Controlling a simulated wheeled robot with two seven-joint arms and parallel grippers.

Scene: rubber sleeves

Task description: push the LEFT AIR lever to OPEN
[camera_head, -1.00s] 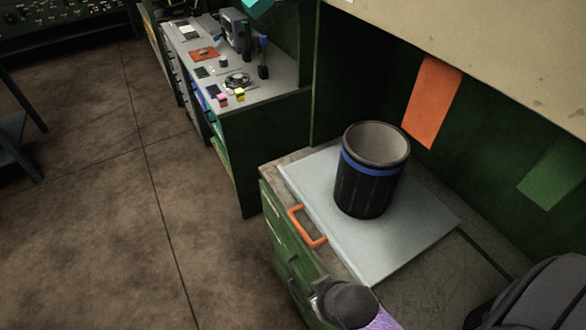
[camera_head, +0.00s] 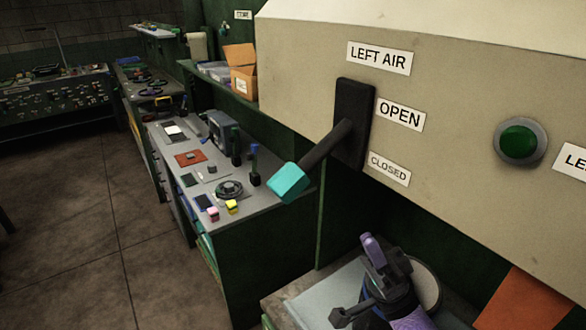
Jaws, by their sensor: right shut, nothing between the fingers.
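The LEFT AIR lever is a black handle (camera_head: 326,147) with a teal tip (camera_head: 288,182), coming out of a black slot plate (camera_head: 353,110) on the beige panel. It slants down and to the left in the picture, its tip lower than the CLOSED label's top. The OPEN label (camera_head: 400,115) is beside the plate's upper part, the CLOSED label (camera_head: 389,169) beside its lower end. My right gripper (camera_head: 371,246), purple and black, is shut and empty, below the panel and apart from the lever. My left gripper is out of view.
A green button (camera_head: 518,141) sits on the panel (camera_head: 450,70) to the right. A workbench (camera_head: 165,140) with small items stands to the left. The space around the teal tip looks clear.

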